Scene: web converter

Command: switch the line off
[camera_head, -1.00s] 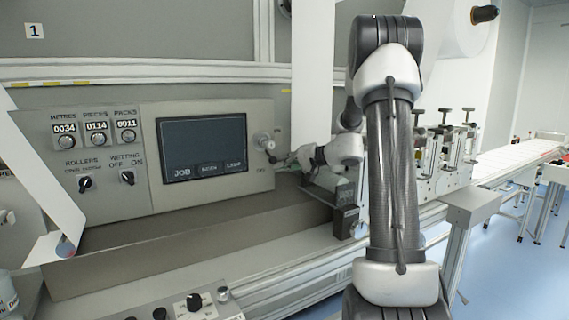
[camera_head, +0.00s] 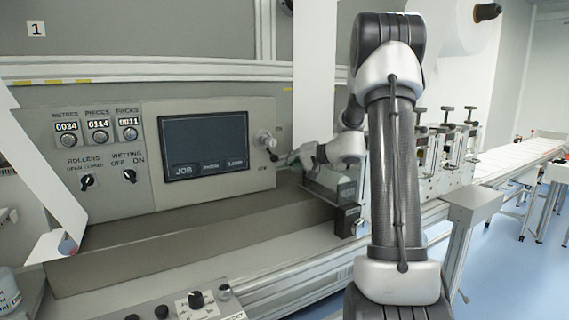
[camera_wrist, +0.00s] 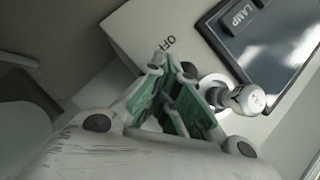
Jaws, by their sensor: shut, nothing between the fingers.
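A grey rotary switch lever (camera_head: 264,139) with a pale rounded end sits on the panel just right of the dark screen. The lever also shows in the wrist view (camera_wrist: 243,99), where its rounded end points away from the printed OFF label (camera_wrist: 168,43). My gripper (camera_head: 277,156) is at the lever's lower right in the head view. In the wrist view my gripper (camera_wrist: 168,66) has its green-padded fingers shut and empty, between the lever and the OFF label. Whether a finger touches the lever I cannot tell.
The screen (camera_head: 204,144) shows JOB and LAMP buttons. Counters and two small knobs (camera_head: 129,176) are left of it. A grey ledge (camera_head: 180,224) runs below the panel. A clear-sided box (camera_head: 333,186) stands right of it, close under my gripper.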

